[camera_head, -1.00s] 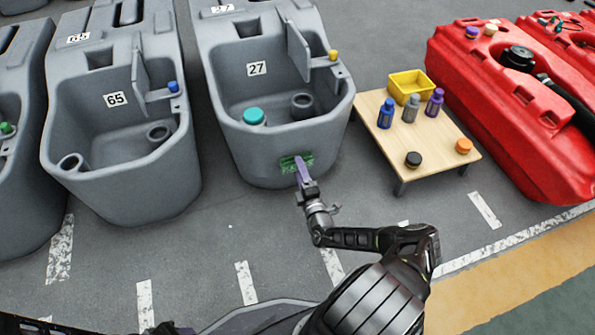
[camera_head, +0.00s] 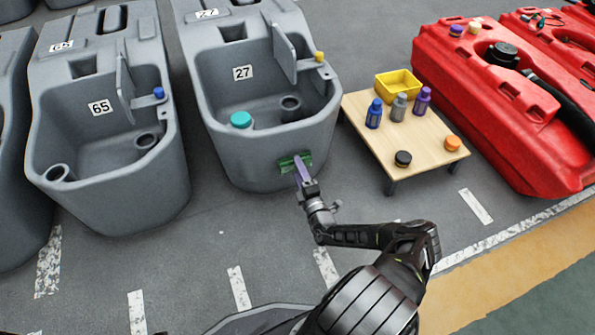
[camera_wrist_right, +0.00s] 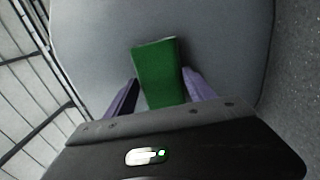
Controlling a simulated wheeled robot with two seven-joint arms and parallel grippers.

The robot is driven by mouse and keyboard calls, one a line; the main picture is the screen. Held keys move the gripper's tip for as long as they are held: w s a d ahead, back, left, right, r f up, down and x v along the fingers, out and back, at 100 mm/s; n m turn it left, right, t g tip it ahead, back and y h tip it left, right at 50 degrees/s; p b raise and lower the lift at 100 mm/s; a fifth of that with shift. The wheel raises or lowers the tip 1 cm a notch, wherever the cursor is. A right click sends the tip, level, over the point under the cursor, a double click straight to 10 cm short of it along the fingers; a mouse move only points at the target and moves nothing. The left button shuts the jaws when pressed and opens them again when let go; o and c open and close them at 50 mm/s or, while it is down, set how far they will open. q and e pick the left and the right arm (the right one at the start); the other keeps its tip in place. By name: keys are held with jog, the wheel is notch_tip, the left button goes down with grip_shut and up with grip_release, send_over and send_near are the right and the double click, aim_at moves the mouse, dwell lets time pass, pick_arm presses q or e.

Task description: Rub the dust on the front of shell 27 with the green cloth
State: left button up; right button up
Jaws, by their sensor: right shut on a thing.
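Shell 27 (camera_head: 228,160) is a grey tank with a "27" label on its inner back wall. My right gripper (camera_head: 299,163) is at the lower right of its front wall. It is shut on the green cloth (camera_head: 287,164), which lies at the wall's surface. In the right wrist view the green cloth (camera_wrist_right: 158,72) sits between the two purple fingers of the gripper (camera_wrist_right: 159,88), with the grey front wall (camera_wrist_right: 90,40) behind it. I cannot make out dust on the front in either view; the cloth and gripper cover part of it. My left gripper is not in view.
Shell 65 (camera_head: 110,205) stands left of shell 27. A low wooden table (camera_head: 425,150) stands close on the right, with bottles, caps and a yellow bin (camera_head: 397,88). A red tank (camera_head: 490,130) is farther right. The floor in front is clear.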

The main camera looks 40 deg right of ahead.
aim_at(287, 170)
jog(key=shift+s+d+b, duration=0.25)
jog(key=shift+s+d, duration=0.05)
jog(key=shift+d, duration=0.5)
jog(key=shift+s+d+b, duration=0.2)
jog(key=shift+s+d, duration=0.1)
jog(key=shift+d, duration=0.5)
jog(key=shift+w, duration=0.15)
jog(key=shift+a+r, duration=0.1)
jog(key=shift+w+a+p, duration=0.25)
jog(key=shift+w+a, duration=0.05)
jog(key=shift+a, duration=0.5)
jog(key=shift+w+a+p, duration=0.25)
jog(key=shift+a, duration=0.55)
jog(key=shift+a, duration=0.1)
jog(key=shift+w+a+p, duration=0.15)
jog(key=shift+a+p, duration=0.05)
jog(key=shift+a, duration=0.4)
jog(key=shift+w+a+p, duration=0.15)
jog(key=shift+a+p, duration=0.05)
jog(key=shift+a, duration=0.4)
jog(key=shift+w+a, duration=0.1)
jog(key=shift+a, duration=0.15)
